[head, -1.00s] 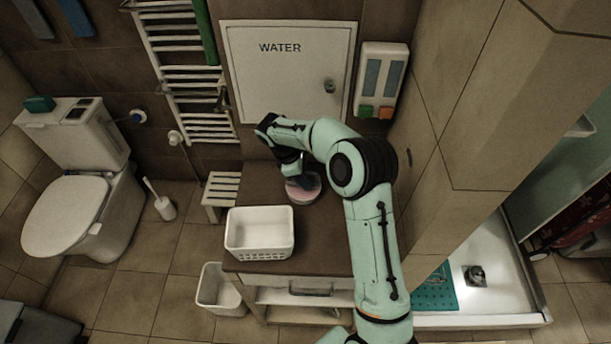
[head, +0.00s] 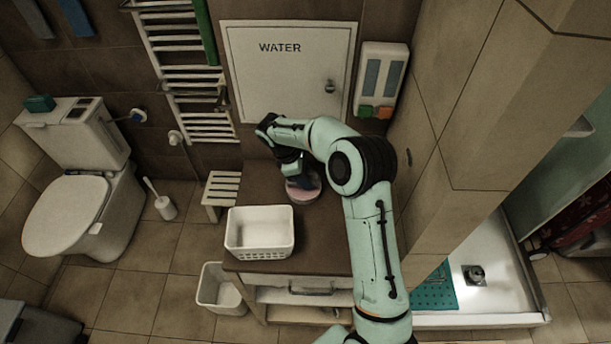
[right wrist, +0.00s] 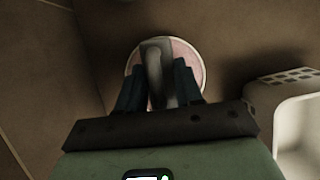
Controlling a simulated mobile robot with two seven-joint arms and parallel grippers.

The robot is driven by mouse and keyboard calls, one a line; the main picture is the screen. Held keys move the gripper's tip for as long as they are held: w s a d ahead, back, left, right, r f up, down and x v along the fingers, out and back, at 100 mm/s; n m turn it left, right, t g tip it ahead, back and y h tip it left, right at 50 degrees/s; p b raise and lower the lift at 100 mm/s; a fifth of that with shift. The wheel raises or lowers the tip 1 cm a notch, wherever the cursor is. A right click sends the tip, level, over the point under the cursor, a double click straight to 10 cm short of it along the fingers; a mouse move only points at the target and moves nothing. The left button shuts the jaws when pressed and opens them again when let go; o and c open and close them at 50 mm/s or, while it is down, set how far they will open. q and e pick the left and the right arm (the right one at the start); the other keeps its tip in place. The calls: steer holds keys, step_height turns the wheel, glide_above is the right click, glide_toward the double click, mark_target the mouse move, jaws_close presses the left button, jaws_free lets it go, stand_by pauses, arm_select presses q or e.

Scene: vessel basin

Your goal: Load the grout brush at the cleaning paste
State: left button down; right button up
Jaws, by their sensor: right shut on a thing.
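The cleaning paste (head: 311,194) is a round, shallow pinkish dish on the brown countertop, below the water panel; it also shows in the right wrist view (right wrist: 190,58). My right gripper (head: 296,181) is over the dish, pointing down. In the right wrist view its dark fingers (right wrist: 160,88) are shut on a grey, elongated thing, which I take to be the grout brush (right wrist: 157,62). The brush lies over the pink paste in that view. Its lower end is hidden, so I cannot tell whether it touches the paste. My left gripper is not in view.
A white basket (head: 260,250) stands on the countertop (head: 322,240) front left of the dish. A slatted stool (head: 221,190) is left of the counter. The water panel (head: 287,75) and a wall dispenser (head: 381,80) are behind. A wall (head: 440,130) rises at the right.

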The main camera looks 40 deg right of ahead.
stand_by(0.4)
